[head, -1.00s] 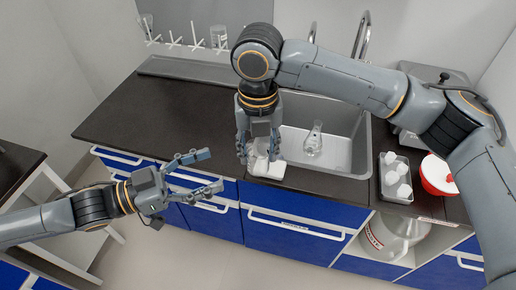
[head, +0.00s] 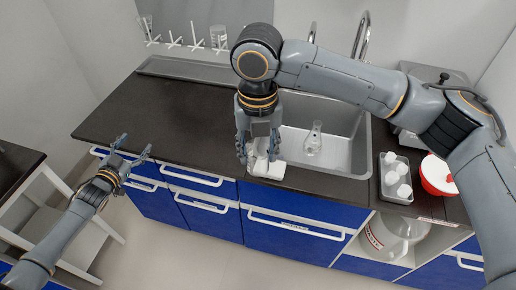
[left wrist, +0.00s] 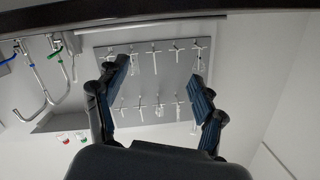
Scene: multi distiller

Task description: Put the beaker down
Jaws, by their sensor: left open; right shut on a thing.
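My right gripper (head: 259,155) points down at the counter's front edge, left of the sink, in the head view. It is shut on a small pale thing (head: 261,147); its fingers hide most of it, and I cannot tell whether it is the beaker. A white block-like thing (head: 268,171) lies right under the fingertips. My left gripper (head: 135,145) is open and empty at the counter's left front edge; its spread fingers show in the left wrist view (left wrist: 158,72). A clear beaker-like vessel (head: 219,36) hangs on the wall pegs.
The sink (head: 345,150) holds a clear flask (head: 313,138). A grey tray (head: 397,195) with white-topped items and a red tub with white lid (head: 437,174) stand at right. The dark counter (head: 165,110) is clear at left. The left wrist view shows a peg board (left wrist: 150,85).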

